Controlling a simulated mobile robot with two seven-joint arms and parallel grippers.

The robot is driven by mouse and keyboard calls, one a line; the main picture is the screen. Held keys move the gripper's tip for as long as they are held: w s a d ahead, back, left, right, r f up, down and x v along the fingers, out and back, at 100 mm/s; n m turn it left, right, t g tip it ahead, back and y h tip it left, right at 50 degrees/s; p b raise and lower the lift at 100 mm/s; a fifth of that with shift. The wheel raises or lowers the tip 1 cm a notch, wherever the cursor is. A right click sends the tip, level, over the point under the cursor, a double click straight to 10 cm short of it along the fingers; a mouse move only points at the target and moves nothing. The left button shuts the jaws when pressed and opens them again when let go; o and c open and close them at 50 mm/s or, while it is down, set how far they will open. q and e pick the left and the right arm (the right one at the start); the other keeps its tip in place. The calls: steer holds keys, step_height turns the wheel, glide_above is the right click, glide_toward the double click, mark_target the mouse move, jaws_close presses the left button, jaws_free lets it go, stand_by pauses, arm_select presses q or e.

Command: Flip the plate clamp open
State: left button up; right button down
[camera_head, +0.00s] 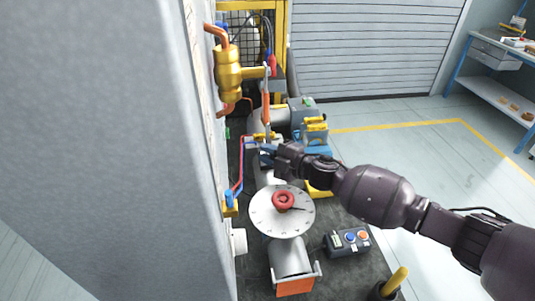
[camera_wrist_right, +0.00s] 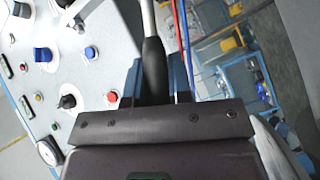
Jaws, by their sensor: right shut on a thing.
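My right gripper (camera_head: 262,150) reaches in from the right in the head view, beside the machinery near the wall. In the right wrist view my right gripper (camera_wrist_right: 157,82) is shut around a lever with a dark grip (camera_wrist_right: 153,62) and a pale metal rod, which looks like the plate clamp's handle. The rod runs on out of the top of that view, so the clamp's jaw end is out of sight there. In the head view the gripper and wrist hide the held part, and the clamp plate cannot be made out. My left gripper is not in view.
A round grey flange with a red knob (camera_head: 283,199) stands just in front of my gripper. A button box (camera_head: 347,242) lies to its right. A brass cylinder (camera_head: 229,75) hangs on the wall at left. Open floor lies right of the bench.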

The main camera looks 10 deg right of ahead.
steer(key=c, duration=1)
jaws_free()
steer(key=shift+c, duration=0.2)
steer(key=v, duration=1)
steer(key=shift+s+d, duration=0.3)
